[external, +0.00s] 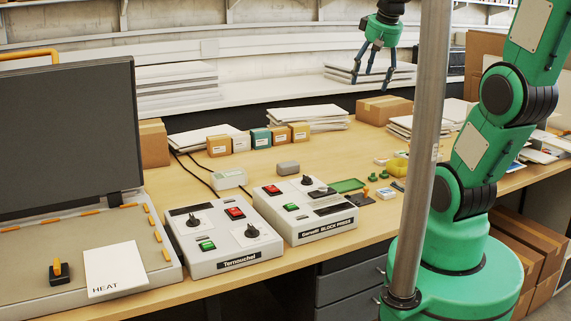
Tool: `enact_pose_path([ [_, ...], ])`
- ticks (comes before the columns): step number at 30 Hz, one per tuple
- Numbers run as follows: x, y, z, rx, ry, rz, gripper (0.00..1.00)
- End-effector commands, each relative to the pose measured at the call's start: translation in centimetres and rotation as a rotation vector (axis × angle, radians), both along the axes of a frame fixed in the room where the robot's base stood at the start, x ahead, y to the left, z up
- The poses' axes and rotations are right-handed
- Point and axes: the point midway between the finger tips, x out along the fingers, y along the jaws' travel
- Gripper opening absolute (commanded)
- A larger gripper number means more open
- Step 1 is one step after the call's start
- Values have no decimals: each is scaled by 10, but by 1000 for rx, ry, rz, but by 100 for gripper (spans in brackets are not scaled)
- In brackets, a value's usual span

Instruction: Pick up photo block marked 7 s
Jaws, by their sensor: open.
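My gripper (372,80) hangs high above the back of the table, fingers pointing down, open and empty. No block marked 7 s can be made out. A row of small labelled boxes, one of them orange-brown (218,146) and one teal (261,139), stands at the back of the table, left of and below my gripper. Their labels are too small to read. A small grey block (288,167) lies in front of the row. Whether any of these is the photo block, I cannot tell.
Two control boxes, one marked BLOCK PRESS (305,208) and one left of it (222,237), stand at the front. A green tray (347,185) and small items lie to their right. A grey pole (426,150) crosses the view. A large laminator (68,135) stands left.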

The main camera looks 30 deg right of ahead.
Motion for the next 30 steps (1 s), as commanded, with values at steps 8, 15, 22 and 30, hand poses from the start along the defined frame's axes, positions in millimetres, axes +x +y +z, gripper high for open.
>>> enact_pose_path([
  [8, 58, -33, 13, -2, 45, -32, 71],
  [15, 107, -64, 17, -1, 78, -58, 71],
  [22, 152, -99, 14, 0, 110, -81, 71],
  [30, 202, -144, 1, 5, 150, -109, 71],
])
